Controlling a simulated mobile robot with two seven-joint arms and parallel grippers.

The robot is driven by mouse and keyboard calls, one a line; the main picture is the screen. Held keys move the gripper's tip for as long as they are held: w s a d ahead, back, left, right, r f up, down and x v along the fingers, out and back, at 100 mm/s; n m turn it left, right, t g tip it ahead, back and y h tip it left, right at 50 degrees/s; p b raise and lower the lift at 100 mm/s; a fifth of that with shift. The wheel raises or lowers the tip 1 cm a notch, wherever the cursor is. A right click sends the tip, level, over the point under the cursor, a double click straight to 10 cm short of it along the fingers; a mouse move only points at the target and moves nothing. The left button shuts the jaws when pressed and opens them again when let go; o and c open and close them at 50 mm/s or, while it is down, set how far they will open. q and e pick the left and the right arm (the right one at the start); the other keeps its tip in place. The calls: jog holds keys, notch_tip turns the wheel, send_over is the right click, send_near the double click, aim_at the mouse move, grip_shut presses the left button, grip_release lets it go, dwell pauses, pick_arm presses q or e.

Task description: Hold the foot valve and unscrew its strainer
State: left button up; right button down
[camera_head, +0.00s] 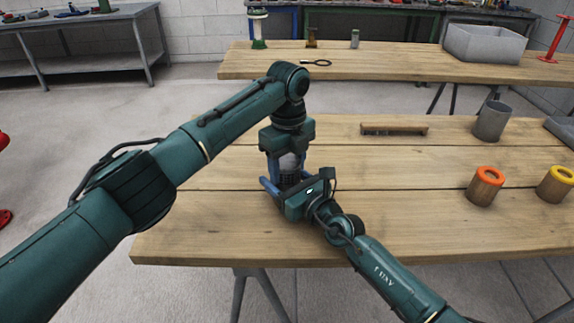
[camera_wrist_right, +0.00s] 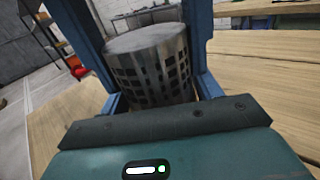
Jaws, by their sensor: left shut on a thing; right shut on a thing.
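The strainer (camera_wrist_right: 150,68) is a grey metal cylinder with rows of dark slots and a plain flat end. In the right wrist view it sits between the two blue fingers of my right gripper (camera_wrist_right: 147,75), which is shut on it. In the head view my left gripper (camera_head: 287,148) points down from above, shut on the grey foot valve body (camera_head: 289,162). The dark strainer also shows just below it (camera_head: 290,179). My right gripper reaches in from the lower right at the strainer (camera_head: 291,185). The fingers' contact with the valve body is largely hidden.
The wooden bench (camera_head: 400,220) is clear around the grippers. A brush (camera_head: 394,129), a grey cup (camera_head: 491,121), an orange-topped cylinder (camera_head: 486,186) and a yellow-topped one (camera_head: 556,184) stand to the right. A second bench (camera_head: 400,66) behind bears a grey bin (camera_head: 485,44).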

pick_arm(q)
jog(key=n, duration=0.4)
jog(key=shift+n, duration=0.3)
jog(key=n, duration=0.3)
jog(key=shift+w, duration=0.1)
jog(key=o, duration=1.1)
